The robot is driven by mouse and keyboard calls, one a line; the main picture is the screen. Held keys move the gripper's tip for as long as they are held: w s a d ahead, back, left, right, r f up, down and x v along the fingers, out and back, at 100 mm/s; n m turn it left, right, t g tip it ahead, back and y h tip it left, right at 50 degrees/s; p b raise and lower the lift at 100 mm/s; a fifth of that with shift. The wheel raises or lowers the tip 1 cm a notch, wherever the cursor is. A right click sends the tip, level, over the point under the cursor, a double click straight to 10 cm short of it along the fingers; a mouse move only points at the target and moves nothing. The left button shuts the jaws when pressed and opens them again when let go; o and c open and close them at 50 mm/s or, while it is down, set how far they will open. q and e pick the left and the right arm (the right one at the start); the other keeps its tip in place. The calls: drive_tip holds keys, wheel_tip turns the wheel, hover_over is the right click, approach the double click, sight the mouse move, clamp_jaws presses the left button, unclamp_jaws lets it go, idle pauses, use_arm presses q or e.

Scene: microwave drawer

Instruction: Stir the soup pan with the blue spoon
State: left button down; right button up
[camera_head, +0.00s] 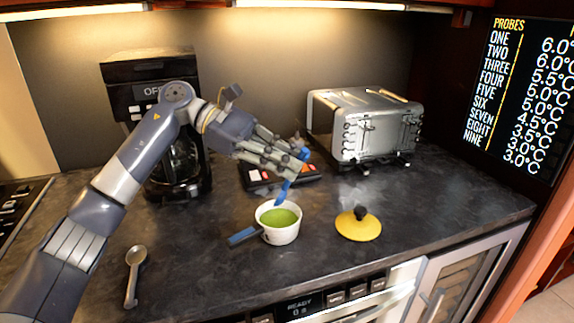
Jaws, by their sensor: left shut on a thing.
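The soup pan (279,235) is a small white pot of green soup (281,218) on the dark counter, with a blue handle (243,236) pointing left. My left gripper (299,160) is shut on the blue spoon (284,190), above and behind the pan. The spoon hangs down from the fingers, its lower end near the pan's back rim. I cannot tell whether its tip is in the soup. Part of the spoon is hidden by the fingers. My right gripper is not in view.
A yellow lid (358,227) with a black knob lies right of the pan. A grey spoon (134,275) lies at the front left. A coffee maker (150,75), a toaster (365,125) and a dark device with buttons (310,174) stand behind. The counter's right side is clear.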

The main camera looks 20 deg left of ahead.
use_arm(q)
drive_tip(key=shift+r+p, duration=1.05)
drive_tip(key=shift+r, duration=1.05)
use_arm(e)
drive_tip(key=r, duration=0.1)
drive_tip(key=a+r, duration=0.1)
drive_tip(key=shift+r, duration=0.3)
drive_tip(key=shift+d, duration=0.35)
use_arm(q)
drive_tip(key=shift+f, duration=0.15)
